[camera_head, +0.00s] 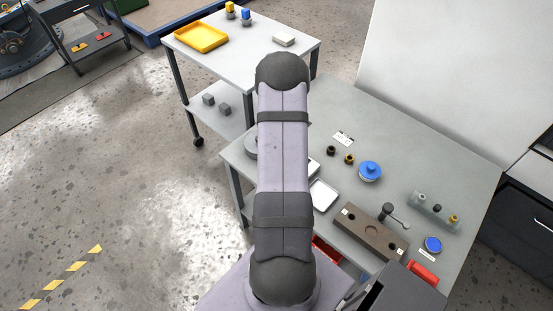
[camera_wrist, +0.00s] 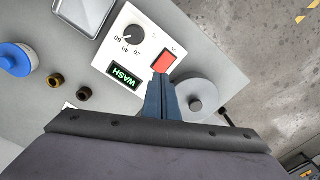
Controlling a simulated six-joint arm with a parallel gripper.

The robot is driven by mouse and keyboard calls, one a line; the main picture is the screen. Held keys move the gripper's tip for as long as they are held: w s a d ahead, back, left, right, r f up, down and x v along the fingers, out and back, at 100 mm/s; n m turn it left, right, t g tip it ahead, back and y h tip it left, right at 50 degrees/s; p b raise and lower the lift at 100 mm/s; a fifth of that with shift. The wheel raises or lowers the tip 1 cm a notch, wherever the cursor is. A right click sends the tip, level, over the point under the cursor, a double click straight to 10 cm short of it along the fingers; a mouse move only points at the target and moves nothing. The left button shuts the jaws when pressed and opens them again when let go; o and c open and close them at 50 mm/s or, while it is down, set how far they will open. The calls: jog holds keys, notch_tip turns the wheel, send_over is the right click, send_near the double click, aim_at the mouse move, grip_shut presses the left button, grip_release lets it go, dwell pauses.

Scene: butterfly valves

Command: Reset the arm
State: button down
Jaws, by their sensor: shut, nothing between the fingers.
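In the wrist view my gripper (camera_wrist: 161,84) points over the table with its two dark blue fingers together and nothing between them. The fingertips appear just beside the red switch (camera_wrist: 164,62) of a white control box (camera_wrist: 125,48) with a dial and a lit green "WASH" display. Whether they touch it I cannot tell. A round grey disc-shaped part (camera_wrist: 197,95) lies right of the fingers. In the head view my arm stands upright across the middle and hides my gripper and most of the box.
The grey worktable (camera_head: 400,130) carries a blue-capped jar (camera_head: 370,171), small brass and dark fittings (camera_head: 349,159), a white tray (camera_head: 323,194), a brown block fixture (camera_head: 370,234) with a lever, and a clear rack (camera_head: 433,207). A white cart (camera_head: 270,55) stands behind it. The table's back is clear.

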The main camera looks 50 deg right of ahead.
jog(key=shift+r+p, duration=0.35)
jog(key=shift+r, duration=0.4)
jog(key=shift+n, duration=0.3)
jog(key=s+a+f+n+g+y, duration=0.2)
jog(key=s+a+g+y, duration=0.1)
jog(key=s+a, duration=1.05)
jog(key=s+a+r+n+h, duration=0.1)
jog(key=a+r+n, duration=0.1)
jog(key=a+r, duration=0.45)
jog(key=s+a+r+n+h, duration=0.1)
jog(key=a+r+n, duration=0.2)
jog(key=a, duration=0.6)
jog(key=w+a+r+n+t+h, duration=0.1)
jog(key=w+a+r+n+t, duration=0.2)
jog(key=a, duration=0.4)
notch_tip(320, 180, up, 2)
jog(key=shift+w+r+n, duration=0.15)
jog(key=shift+w+n, duration=0.55)
jog(key=shift+w, duration=0.3)
